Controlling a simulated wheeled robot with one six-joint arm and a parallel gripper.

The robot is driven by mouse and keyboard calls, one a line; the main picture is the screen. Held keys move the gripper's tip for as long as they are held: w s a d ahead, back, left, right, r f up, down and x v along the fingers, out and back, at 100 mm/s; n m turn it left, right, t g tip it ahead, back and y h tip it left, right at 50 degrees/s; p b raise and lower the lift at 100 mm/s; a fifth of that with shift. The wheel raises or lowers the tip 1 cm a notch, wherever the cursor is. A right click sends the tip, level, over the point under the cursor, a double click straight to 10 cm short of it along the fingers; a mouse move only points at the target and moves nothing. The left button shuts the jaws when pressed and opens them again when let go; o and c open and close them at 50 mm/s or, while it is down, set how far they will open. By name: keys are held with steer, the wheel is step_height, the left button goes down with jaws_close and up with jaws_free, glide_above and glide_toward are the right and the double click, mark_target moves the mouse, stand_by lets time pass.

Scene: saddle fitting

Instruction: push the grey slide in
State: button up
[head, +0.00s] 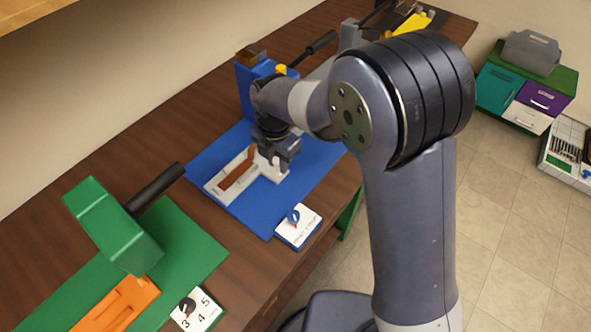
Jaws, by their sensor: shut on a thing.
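The grey slide (214,188) is a pale grey tray with a brown piece (238,172) lying in it. It rests on the blue mat (309,166) in the middle of the bench, outside the blue press (244,92) behind it. My gripper (274,166) points down at the slide's right end and is shut on the slide there. The exact contact is small and partly hidden by the gripper and wrist.
A green press (112,226) with a black lever and an orange slide (118,304) stands at the lower left. A white dial box (299,233) sits at the blue mat's front edge. Bare brown bench (95,160) lies left of the blue press.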

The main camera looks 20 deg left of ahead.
mark_target(269, 167)
steer(key=shift+w+a+p, duration=0.2)
steer(key=shift+w+a, duration=0.05)
steer(key=shift+a, duration=0.4)
steer(key=shift+w+a+p, duration=0.15)
steer(key=shift+w+a, duration=0.1)
steer(key=shift+a, duration=0.35)
steer(key=shift+r, duration=0.1)
steer(key=shift+o, duration=0.7)
steer(key=shift+a, duration=0.15)
steer(key=o, duration=0.6)
steer(key=shift+a, duration=0.1)
step_height(269, 167, up, 6)
steer(key=p, duration=0.4)
steer(key=shift+f, duration=0.25)
